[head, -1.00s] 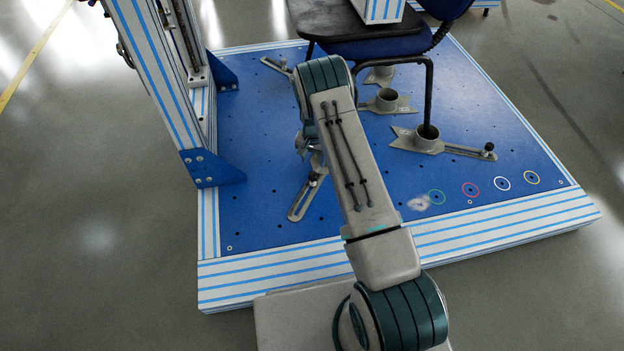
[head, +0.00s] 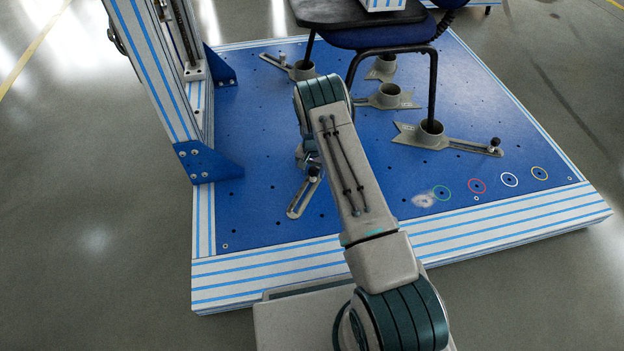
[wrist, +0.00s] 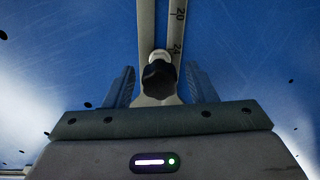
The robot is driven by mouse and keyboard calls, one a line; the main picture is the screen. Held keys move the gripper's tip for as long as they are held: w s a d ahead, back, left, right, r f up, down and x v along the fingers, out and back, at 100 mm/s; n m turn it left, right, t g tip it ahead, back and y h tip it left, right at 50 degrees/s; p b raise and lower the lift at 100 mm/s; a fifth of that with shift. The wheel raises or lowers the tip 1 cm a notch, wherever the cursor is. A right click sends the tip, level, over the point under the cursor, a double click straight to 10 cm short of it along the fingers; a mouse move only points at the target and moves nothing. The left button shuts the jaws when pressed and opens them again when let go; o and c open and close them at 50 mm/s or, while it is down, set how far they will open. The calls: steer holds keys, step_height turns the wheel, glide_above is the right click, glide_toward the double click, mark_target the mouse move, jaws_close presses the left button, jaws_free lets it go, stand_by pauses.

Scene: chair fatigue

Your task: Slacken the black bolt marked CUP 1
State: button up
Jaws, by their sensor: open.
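A black star-shaped bolt knob (wrist: 159,78) with a pale top sits on a slotted, scaled grey arm (wrist: 147,25) marked 20 and 24 in the wrist view. My gripper (wrist: 160,82) is open, with one finger on each side of the knob and visible gaps between. Whether the knob lies fully between the fingertips in depth, I cannot tell. In the head view this bolt (head: 314,172) shows beside my forearm, on the slotted arm (head: 300,198) at the near left of the blue plate. My arm hides most of the gripper and this arm's cup there. No CUP 1 marking is legible.
A chair (head: 385,35) stands above the blue plate (head: 262,215), its front legs in grey cups. Another cup (head: 430,135) with a slotted arm and black bolt (head: 495,143) is at right. A striped upright frame (head: 150,70) with a blue bracket (head: 208,163) stands left.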

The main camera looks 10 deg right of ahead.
steer(key=shift+f, duration=0.1)
steer(key=m, duration=0.2)
steer(key=shift+m+b, duration=0.35)
steer(key=shift+m, duration=0.65)
steer(key=m, duration=0.4)
steer(key=shift+b, duration=0.35)
steer(key=c, duration=0.9)
steer(key=n, duration=0.4)
steer(key=shift+b, duration=0.3)
steer(key=shift+c, duration=0.2)
